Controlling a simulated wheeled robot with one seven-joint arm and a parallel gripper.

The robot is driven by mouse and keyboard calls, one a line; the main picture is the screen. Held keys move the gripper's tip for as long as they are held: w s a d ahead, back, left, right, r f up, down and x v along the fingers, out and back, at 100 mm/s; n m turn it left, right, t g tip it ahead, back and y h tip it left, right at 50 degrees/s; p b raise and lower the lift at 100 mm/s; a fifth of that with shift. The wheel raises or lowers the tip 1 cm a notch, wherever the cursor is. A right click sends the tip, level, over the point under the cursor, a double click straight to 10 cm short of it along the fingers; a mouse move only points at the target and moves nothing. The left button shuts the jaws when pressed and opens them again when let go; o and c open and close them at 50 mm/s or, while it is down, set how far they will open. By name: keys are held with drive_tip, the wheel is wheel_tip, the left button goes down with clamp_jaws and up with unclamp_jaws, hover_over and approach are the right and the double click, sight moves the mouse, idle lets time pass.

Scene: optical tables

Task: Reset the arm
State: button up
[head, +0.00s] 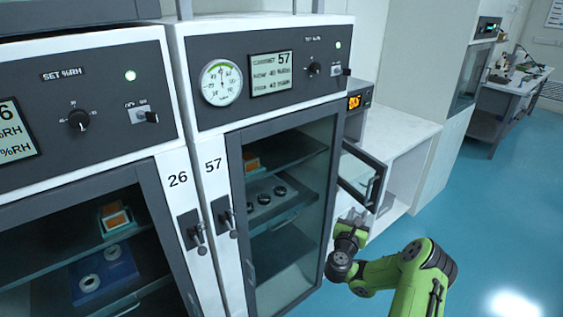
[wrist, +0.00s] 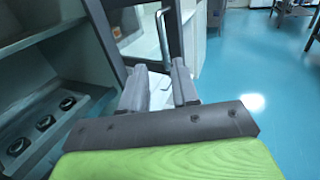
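My green arm (head: 408,280) reaches in from the lower right. Beyond the fingers is a dark-framed glass door (head: 361,176) that stands swung out, with a bar handle (wrist: 162,38). I cannot tell how far the fingertips are from it.
Cabinet 57 (head: 210,140) has shelves with dark rings (head: 265,198). Cabinet 26 (head: 95,170) stands to its left, with a blue block (head: 105,275) inside. A white bench (head: 402,130) is behind my gripper. Blue floor (head: 490,215) is open to the right.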

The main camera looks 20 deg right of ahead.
drive_tip(key=w+a+r+n+t+y, duration=0.4)
drive_tip(key=a+r+n+y, duration=0.15)
drive_tip(key=a+n, duration=0.25)
drive_tip(key=w+a+r+n+t+y, duration=0.35)
drive_tip(key=w+a+r+n, duration=0.2)
drive_tip(key=a+n, duration=0.25)
drive_tip(key=s+a+r+n+g+y, duration=0.25)
drive_tip(key=a+n+y, duration=0.25)
drive_tip(key=a+n, duration=0.35)
drive_tip(key=s+a+r+n+g+y, duration=0.2)
drive_tip(key=s+a+r+n+y, duration=0.15)
drive_tip(key=a+n, duration=0.55)
drive_tip(key=s+a+n+g, duration=0.5)
drive_tip(key=s+n, duration=0.3)
drive_tip(key=s, duration=0.5)
drive_tip(key=s+d+n+g+h, duration=0.2)
drive_tip(key=s, duration=0.8)
drive_tip(key=s+d+n+g+h, duration=0.1)
drive_tip(key=s+d+n+g, duration=0.1)
drive_tip(key=s, duration=0.9)
drive_tip(key=shift+d+r+h, duration=0.15)
drive_tip(key=shift+d+h, duration=0.05)
drive_tip(key=shift+h, duration=0.15)
